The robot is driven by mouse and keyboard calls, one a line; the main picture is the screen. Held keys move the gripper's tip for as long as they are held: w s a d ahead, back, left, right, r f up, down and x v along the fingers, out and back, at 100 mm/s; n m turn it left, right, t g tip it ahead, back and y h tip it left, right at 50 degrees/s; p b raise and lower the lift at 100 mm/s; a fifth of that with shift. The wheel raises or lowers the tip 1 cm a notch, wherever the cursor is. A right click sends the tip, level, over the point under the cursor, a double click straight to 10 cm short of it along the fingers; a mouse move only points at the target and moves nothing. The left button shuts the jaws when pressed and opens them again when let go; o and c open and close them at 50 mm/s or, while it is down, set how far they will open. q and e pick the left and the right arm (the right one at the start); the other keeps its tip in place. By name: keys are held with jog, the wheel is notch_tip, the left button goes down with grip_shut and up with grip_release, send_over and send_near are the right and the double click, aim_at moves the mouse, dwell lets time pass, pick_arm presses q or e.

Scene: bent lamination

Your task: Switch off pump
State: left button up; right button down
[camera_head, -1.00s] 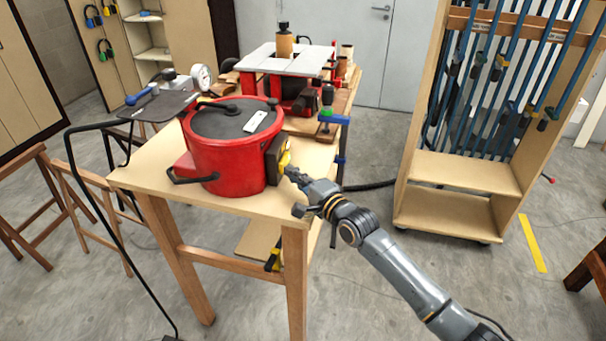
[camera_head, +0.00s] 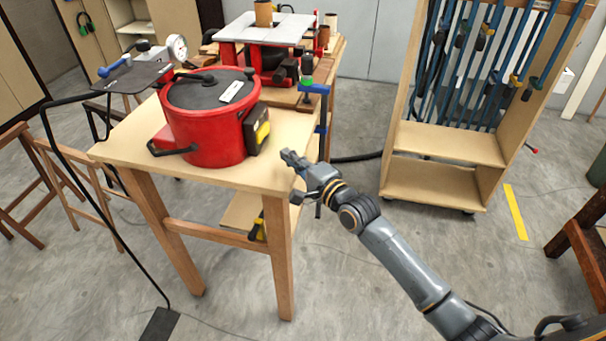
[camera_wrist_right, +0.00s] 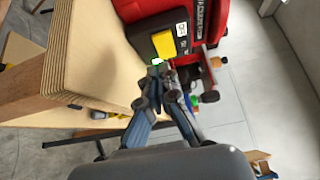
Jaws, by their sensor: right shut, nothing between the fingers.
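The pump is a red round pot (camera_head: 205,130) with a dark lid, standing on a wooden table (camera_head: 270,170). A black switch box with a yellow cover (camera_head: 262,132) sits on its right side. The yellow cover (camera_wrist_right: 165,45) and its dark box also show in the right wrist view. My right gripper (camera_head: 286,155) is shut and empty, apart from the switch box, to its right and a little lower. In the right wrist view my right gripper (camera_wrist_right: 163,72) is just below the yellow cover. My left gripper is not in view.
A clamp rack (camera_head: 440,145) stands right. Open floor lies between.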

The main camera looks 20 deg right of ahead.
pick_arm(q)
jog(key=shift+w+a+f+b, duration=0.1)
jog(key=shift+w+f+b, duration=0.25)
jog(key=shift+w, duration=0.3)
pick_arm(e)
jog(key=s, duration=0.6)
jog(key=shift+s+d, duration=0.15)
jog(key=shift+d, duration=0.2)
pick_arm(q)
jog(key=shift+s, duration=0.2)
pick_arm(e)
jog(key=shift+s, duration=0.1)
